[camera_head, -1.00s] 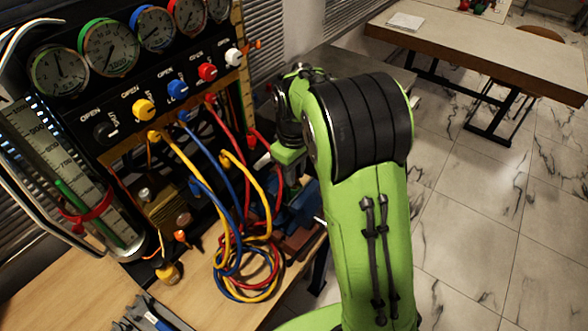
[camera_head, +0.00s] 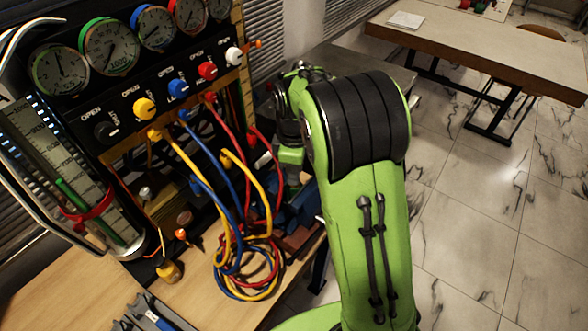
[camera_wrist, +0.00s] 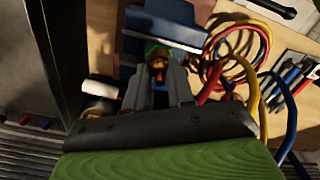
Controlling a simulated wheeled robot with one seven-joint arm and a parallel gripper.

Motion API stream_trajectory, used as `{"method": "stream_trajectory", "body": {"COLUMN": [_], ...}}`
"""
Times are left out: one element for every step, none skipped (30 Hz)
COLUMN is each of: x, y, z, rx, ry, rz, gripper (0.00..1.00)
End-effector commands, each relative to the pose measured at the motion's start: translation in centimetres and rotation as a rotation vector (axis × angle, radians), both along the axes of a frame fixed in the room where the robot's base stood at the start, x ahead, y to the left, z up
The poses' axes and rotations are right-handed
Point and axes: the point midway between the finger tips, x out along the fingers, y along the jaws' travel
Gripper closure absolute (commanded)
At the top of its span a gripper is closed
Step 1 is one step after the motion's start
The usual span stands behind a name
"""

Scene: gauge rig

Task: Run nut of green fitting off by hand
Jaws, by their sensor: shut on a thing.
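The green fitting (camera_wrist: 156,49) shows in the wrist view as a green ring in front of a blue vise (camera_wrist: 151,22). A brass-coloured nut (camera_wrist: 157,66) sits on the near side of the green ring. My gripper (camera_wrist: 158,74) has its two grey fingers on either side of the nut and is shut on it. In the head view my wrist hides most of the gripper and the fitting. The blue vise (camera_head: 302,205) shows there beside my arm, at the bench's right edge.
A gauge panel (camera_head: 150,75) with coloured knobs stands left of my arm. Coiled red, yellow and blue hoses (camera_head: 245,270) lie on the wooden bench (camera_head: 195,295) near the vise. Hoses also hang close to my gripper. Floor to the right is open.

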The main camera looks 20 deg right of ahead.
Motion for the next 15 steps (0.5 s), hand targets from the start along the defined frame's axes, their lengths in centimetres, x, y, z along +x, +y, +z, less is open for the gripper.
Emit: {"method": "stream_trajectory", "body": {"x": [0.05,0.04,0.04,0.04,0.05,0.05,0.05,0.05,0.04,0.05,0.05,0.05,0.04,0.04,0.04], "y": [0.01,0.01,0.01,0.01,0.01,0.01,0.01,0.01,0.01,0.01,0.01,0.01,0.01,0.01,0.0], "z": [0.05,0.05,0.05,0.05,0.06,0.06,0.06,0.06,0.06,0.06,0.06,0.06,0.06,0.06,0.05], "rx": [0.0,0.0,0.0,0.0,0.0,0.0,0.0,0.0,0.0,0.0,0.0,0.0,0.0,0.0,0.0], "ry": [-0.002,-0.002,-0.002,-0.002,-0.002,-0.002,-0.002,-0.002,-0.002,-0.002,-0.002,-0.002,-0.002,-0.002,-0.002], "rz": [0.002,0.003,0.003,0.003,0.003,0.003,0.003,0.003,0.003,0.003,0.003,0.002,0.002,0.002,0.002], "gripper": [1.0,1.0,1.0,1.0,1.0,1.0,1.0,1.0,1.0,1.0,1.0,0.71,0.66,0.62,0.56]}}
